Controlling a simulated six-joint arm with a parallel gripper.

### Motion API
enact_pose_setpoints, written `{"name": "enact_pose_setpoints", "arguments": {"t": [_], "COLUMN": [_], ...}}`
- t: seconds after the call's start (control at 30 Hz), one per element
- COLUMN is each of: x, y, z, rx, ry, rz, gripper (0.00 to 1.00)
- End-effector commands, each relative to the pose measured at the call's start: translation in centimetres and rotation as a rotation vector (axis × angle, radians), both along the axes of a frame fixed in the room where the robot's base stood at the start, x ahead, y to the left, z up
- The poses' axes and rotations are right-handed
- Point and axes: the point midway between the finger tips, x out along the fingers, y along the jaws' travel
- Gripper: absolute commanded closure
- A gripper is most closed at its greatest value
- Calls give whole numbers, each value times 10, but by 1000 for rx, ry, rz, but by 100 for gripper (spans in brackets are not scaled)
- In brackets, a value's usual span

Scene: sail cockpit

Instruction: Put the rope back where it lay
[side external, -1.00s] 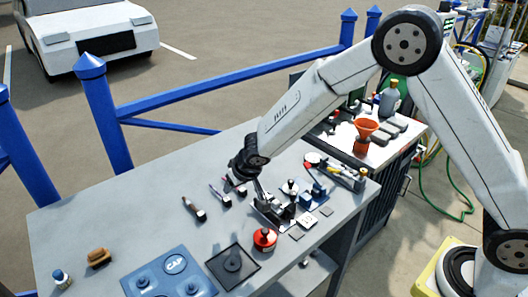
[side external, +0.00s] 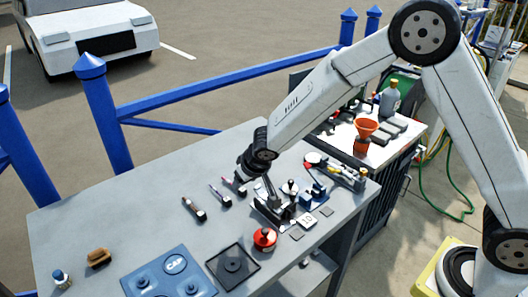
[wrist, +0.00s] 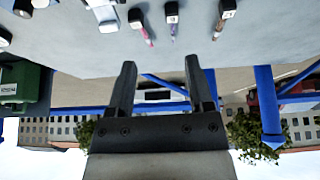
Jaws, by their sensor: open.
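I cannot make out a rope with certainty. Several short, thin coloured pieces with dark, numbered end blocks lie on the grey bench, including a brown one (side external: 194,209) and a purple one (side external: 220,194). In the wrist view a pink one (wrist: 147,35), a purple one (wrist: 172,28) and a brown one (wrist: 219,28) show beyond my fingers. My gripper (side external: 270,190) points down over the bench beside the dark metal fitting (side external: 272,209). In the wrist view my gripper (wrist: 162,85) has its fingers apart with nothing between them.
A red-topped round pot (side external: 265,239), a black square tray (side external: 233,268) and a blue panel (side external: 170,276) sit toward the front. A brown brush (side external: 99,258) and small bottle (side external: 62,279) lie at left. The bench's back left is clear. A blue railing (side external: 230,90) runs behind.

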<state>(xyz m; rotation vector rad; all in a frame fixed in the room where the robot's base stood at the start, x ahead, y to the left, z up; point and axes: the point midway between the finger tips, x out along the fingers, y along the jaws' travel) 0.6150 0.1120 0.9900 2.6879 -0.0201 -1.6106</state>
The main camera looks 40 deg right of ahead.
Motion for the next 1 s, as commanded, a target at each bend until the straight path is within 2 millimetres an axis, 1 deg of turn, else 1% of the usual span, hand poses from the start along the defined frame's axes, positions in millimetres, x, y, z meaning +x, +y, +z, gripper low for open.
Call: {"name": "enact_pose_setpoints", "arguments": {"t": [0.03, 0.17, 0.27, 0.4, 0.47, 0.5, 0.6, 0.7, 0.83, 1.0], "x": [-7, -33, -61, -105, -125, -138, -169, -194, -215, -224], "y": [-8, -32, -53, -77, -86, -92, -102, -108, -111, -112], "z": [5, 17, 26, 36, 39, 41, 43, 44, 44, 43], "rx": [-5, -18, -26, -28, -25, -23, -13, -1, 9, 15], "ry": [9, 45, 83, 137, 161, 175, 208, 232, 252, 261], "rz": [-6, -14, -19, -21, -21, -19, -15, -8, 0, 4], "gripper": [33, 33, 33, 33, 33, 33, 33, 33, 33, 33]}}
